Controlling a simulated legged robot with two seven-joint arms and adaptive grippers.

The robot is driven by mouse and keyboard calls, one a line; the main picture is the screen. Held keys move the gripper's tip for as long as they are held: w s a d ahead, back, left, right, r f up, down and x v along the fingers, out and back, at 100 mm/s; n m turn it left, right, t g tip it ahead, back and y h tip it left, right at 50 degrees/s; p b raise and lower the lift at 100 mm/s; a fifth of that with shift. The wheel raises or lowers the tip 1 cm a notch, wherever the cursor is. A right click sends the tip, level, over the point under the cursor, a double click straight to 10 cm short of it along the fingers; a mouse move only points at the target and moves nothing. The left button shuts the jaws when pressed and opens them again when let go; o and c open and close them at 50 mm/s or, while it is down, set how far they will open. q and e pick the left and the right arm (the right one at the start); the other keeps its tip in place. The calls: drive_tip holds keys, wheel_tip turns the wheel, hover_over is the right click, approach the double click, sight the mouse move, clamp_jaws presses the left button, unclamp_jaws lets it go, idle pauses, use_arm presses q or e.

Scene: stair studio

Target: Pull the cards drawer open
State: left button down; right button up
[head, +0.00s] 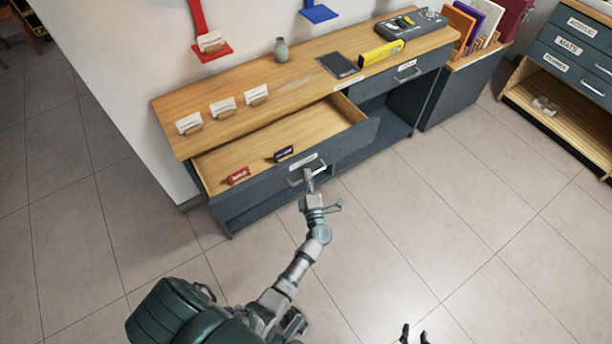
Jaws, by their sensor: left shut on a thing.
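The drawer (262,187) on the left of the long desk stands pulled out, with a dark front, a small white label and a metal handle (295,183). I cannot read its label clearly. Inside lie a red item (238,176) and a black item (284,154), both small, with much bare wood around them. My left gripper (309,181) is shut on the handle at the drawer's front; its fingers partly hide the handle. My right gripper (414,335) shows only two dark fingertips at the bottom edge, apart and empty, over the floor.
The desk top (300,88) carries card holders, a vase (281,50), a dark tablet (338,66) and a yellow box (381,53). A second, closed drawer (400,78) is at right. A dark cabinet (575,50) stands far right. The tiled floor in front is clear.

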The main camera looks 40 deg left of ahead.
use_arm(q)
drive_tip(key=shift+s+d+f, duration=0.2)
drive_tip(key=shift+s+d, duration=0.05)
drive_tip(key=shift+d, duration=0.25)
use_arm(e)
drive_tip(key=shift+s+d+f, duration=0.2)
drive_tip(key=shift+d, duration=0.4)
use_arm(q)
drive_tip(key=c, duration=1.3)
unclamp_jaws()
drive_tip(key=shift+a, duration=0.15)
drive_tip(key=shift+o, duration=0.5)
drive_tip(key=shift+a+f, duration=0.1)
drive_tip(key=shift+a, duration=0.05)
use_arm(e)
drive_tip(key=shift+w+a+r, duration=0.1)
drive_tip(key=shift+a+r, duration=0.1)
drive_tip(key=shift+a, duration=0.35)
use_arm(q)
drive_tip(key=v, duration=1.1)
drive_tip(key=shift+s+d, duration=0.2)
drive_tip(key=shift+d, duration=0.15)
use_arm(e)
drive_tip(key=shift+d, duration=0.25)
